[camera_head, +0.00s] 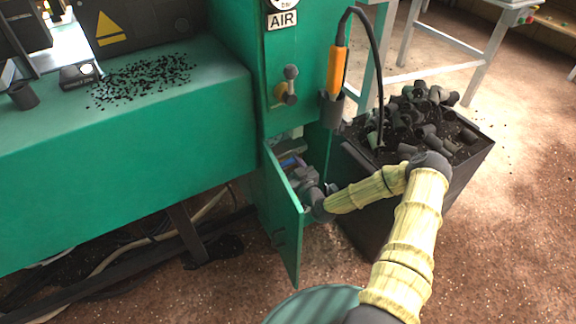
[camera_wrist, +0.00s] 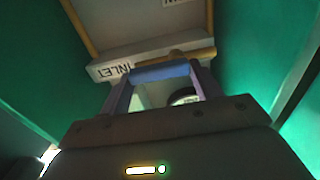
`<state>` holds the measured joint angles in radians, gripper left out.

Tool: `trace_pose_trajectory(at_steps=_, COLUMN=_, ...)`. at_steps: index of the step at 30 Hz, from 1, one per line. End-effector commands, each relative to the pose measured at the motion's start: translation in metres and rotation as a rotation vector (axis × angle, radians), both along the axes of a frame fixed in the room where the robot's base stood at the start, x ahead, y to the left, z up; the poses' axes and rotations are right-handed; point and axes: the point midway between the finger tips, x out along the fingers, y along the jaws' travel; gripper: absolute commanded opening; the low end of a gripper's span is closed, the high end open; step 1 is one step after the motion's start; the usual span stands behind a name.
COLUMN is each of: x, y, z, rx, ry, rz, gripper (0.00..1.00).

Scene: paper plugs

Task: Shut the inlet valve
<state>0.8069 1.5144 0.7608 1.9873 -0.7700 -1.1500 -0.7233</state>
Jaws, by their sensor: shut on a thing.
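The inlet valve shows in the wrist view as a blue handle (camera_wrist: 162,73) below a pale block with an upside-down INLET label (camera_wrist: 114,70). My gripper (camera_wrist: 160,77) has a finger at each end of this handle and is shut on it. In the head view, my gripper (camera_head: 299,172) reaches into the open lower compartment of the green machine. A bit of the blue-purple handle (camera_head: 290,161) shows there beside it. The rest of the valve is hidden by my wrist and the cabinet door.
The green cabinet door (camera_head: 281,222) hangs open to the left of my wrist. A dark bin (camera_head: 375,207) heaped with black plugs stands right of the compartment. An orange tool (camera_head: 337,72) hangs above in a holder. Green walls flank my gripper closely.

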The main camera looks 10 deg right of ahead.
Motion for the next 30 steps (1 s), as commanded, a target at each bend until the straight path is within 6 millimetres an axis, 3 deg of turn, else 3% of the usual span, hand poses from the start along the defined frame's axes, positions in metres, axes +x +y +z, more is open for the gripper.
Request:
trace_pose_trajectory(at_steps=14, x=-0.001, y=0.001, z=0.005, rx=-0.112, ry=-0.035, rz=0.002, gripper=0.41)
trace_pose_trajectory(at_steps=30, x=-0.003, y=0.008, z=0.015, rx=-0.541, ry=-0.176, rz=0.004, gripper=0.41)
